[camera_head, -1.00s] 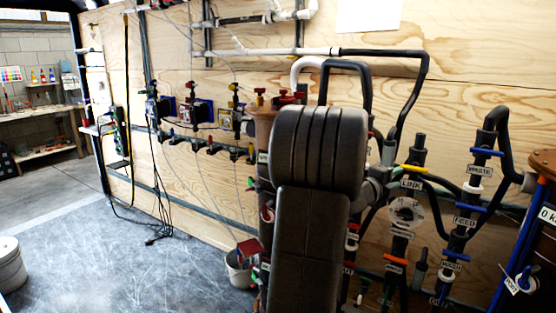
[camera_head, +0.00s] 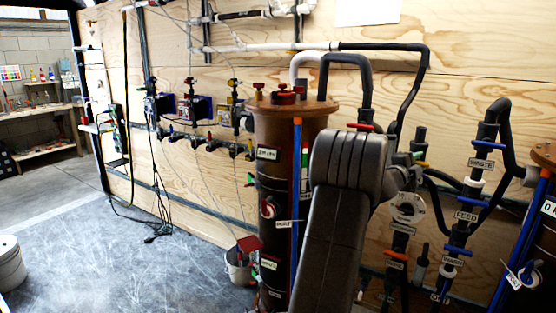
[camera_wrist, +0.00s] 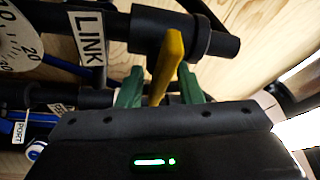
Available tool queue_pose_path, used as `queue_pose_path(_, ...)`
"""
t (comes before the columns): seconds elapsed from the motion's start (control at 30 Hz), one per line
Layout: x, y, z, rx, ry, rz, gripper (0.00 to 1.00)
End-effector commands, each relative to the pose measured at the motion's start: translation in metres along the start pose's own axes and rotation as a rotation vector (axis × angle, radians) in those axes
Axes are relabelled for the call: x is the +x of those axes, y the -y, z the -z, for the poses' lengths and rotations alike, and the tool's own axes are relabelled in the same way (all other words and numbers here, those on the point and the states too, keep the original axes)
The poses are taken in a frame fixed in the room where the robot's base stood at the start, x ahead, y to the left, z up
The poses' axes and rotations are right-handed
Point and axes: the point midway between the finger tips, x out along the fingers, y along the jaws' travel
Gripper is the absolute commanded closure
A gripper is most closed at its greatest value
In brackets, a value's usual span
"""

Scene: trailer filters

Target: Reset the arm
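My arm (camera_head: 330,235) rises in the middle of the head view, its gripper end mostly hidden behind its own bulk. In the wrist view, my gripper (camera_wrist: 160,88) has two green fingers standing apart. A yellow valve handle (camera_wrist: 168,62) shows between them, with narrow gaps beside it. It runs up to a black pipe fitting (camera_wrist: 190,35), by a white LINK label (camera_wrist: 88,35). I cannot tell whether a finger touches the handle.
A dark filter column (camera_head: 272,215) with a brown top stands left of my arm. Black pipes with WASTE (camera_head: 481,163) and FEED (camera_head: 466,216) labels are at right. A bucket (camera_head: 240,268) stands on the floor. The floor (camera_head: 120,255) at left is largely clear.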

Motion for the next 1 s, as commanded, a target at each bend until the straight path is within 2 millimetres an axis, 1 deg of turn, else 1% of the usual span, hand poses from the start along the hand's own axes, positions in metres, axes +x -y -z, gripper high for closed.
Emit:
queue_pose_path(0.03, -0.001, -0.003, -0.001, -0.028, 0.0, 0.013, 0.67)
queue_pose_path(0.23, 0.0, 0.001, 0.0, -0.11, -0.001, 0.047, 0.67)
queue_pose_path(0.67, -0.001, 0.004, 0.0, -0.125, 0.0, 0.054, 0.67)
queue_pose_path(0.77, -0.002, 0.009, -0.001, -0.126, 0.003, 0.059, 0.67)
queue_pose_path(0.83, -0.005, 0.017, -0.002, -0.128, 0.008, 0.066, 0.67)
queue_pose_path(1.0, -0.015, 0.042, -0.01, -0.136, 0.028, 0.09, 0.67)
